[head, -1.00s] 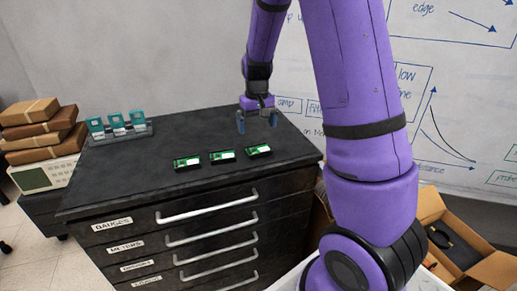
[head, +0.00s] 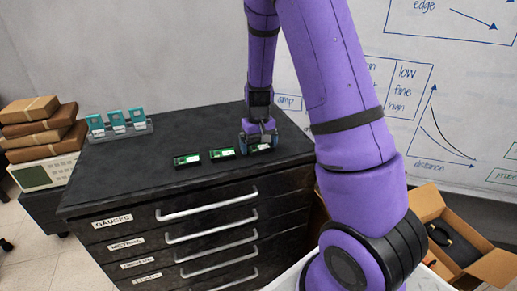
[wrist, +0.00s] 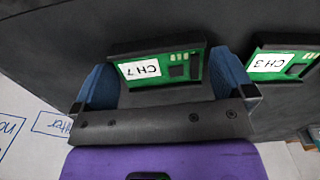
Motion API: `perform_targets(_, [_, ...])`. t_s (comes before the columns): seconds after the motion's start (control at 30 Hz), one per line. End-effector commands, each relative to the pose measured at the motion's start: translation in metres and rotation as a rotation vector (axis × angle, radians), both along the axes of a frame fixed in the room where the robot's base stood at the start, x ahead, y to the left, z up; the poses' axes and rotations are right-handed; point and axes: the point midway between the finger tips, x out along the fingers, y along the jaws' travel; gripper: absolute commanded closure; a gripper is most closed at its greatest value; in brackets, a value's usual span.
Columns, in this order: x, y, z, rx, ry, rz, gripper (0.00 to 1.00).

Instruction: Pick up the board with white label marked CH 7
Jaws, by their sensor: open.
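The green board with the white label CH 7 (wrist: 165,70) sits in a black holder in the wrist view, its label upside down. It is the rightmost of the row of boards in the head view, mostly hidden under my gripper (head: 259,142). In the wrist view my gripper (wrist: 163,80) is open, with one blue finger on each side of the CH 7 board. I cannot tell whether the fingers touch it. A second board, labelled CH 3 (wrist: 275,65), lies to its right in the wrist view.
The middle board (head: 222,154) and the left board (head: 187,159) stand beside it on the black drawer cabinet (head: 130,180). A rack of teal cards (head: 120,128) stands at the back left. The cabinet top between rack and boards is clear.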

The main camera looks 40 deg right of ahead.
Motion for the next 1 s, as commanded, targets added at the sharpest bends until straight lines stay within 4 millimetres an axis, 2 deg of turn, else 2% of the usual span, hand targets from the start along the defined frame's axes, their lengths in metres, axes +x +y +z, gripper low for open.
perform_targets(0.03, [0.000,0.000,0.000,0.000,0.000,0.000,0.00])
perform_targets(0.2, [0.000,0.000,0.000,0.000,0.000,0.000,0.39])
perform_targets(0.57, [0.000,0.000,0.003,0.000,-0.001,0.001,0.39])
perform_targets(0.77, [0.001,0.000,0.017,0.001,-0.002,0.001,0.39])
perform_targets(0.93, [0.000,0.001,0.039,0.000,-0.004,0.001,0.39])
perform_targets(1.0, [-0.016,0.007,0.038,0.001,0.002,0.001,0.39])
